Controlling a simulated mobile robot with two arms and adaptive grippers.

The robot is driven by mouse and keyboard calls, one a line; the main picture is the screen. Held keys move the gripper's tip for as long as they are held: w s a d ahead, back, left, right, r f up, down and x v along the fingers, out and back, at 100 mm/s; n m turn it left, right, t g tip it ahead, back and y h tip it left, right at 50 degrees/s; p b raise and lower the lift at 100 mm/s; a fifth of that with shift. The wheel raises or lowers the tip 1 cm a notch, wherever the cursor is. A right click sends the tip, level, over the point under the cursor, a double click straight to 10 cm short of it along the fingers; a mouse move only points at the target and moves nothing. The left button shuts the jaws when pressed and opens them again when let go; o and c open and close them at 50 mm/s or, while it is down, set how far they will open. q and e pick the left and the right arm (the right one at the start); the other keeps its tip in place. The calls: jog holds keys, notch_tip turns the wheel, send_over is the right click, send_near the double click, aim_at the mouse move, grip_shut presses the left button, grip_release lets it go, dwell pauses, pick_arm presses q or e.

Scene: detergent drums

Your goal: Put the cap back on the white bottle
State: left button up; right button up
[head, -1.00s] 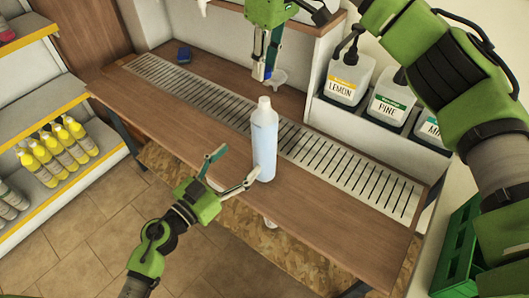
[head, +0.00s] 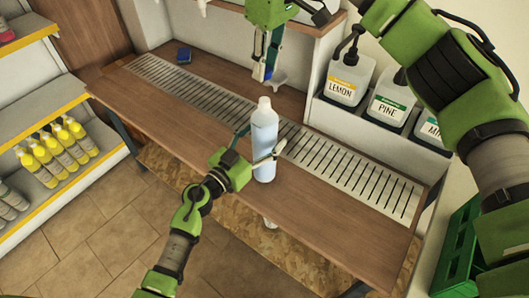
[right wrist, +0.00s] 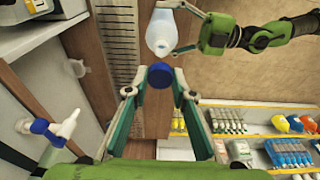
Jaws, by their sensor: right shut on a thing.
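The white bottle (head: 264,140) stands upright and open-topped on the wooden counter. In the right wrist view, the bottle (right wrist: 160,32) shows at the top. My right gripper (head: 268,72) is above and behind the bottle, shut on the blue cap (right wrist: 160,75), which sits between its fingertips apart from the bottle's neck. My left gripper (head: 260,143) has its fingers on either side of the bottle's body; they look spread, and contact is unclear.
A slotted metal drain (head: 335,172) runs along the counter (head: 200,150). Drums marked LEMON (head: 345,80) and PINE (head: 388,105) stand at right.

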pick_arm(q)
jog(key=shift+w+d, duration=0.15)
jog(key=shift+w, duration=0.1)
jog(key=c, duration=1.7)
pick_arm(e)
send_over(266, 110)
jog(key=w, duration=0.1)
jog(key=shift+f, duration=2.5)
jog(key=shift+f, duration=0.9)
jog(key=shift+f, duration=0.55)
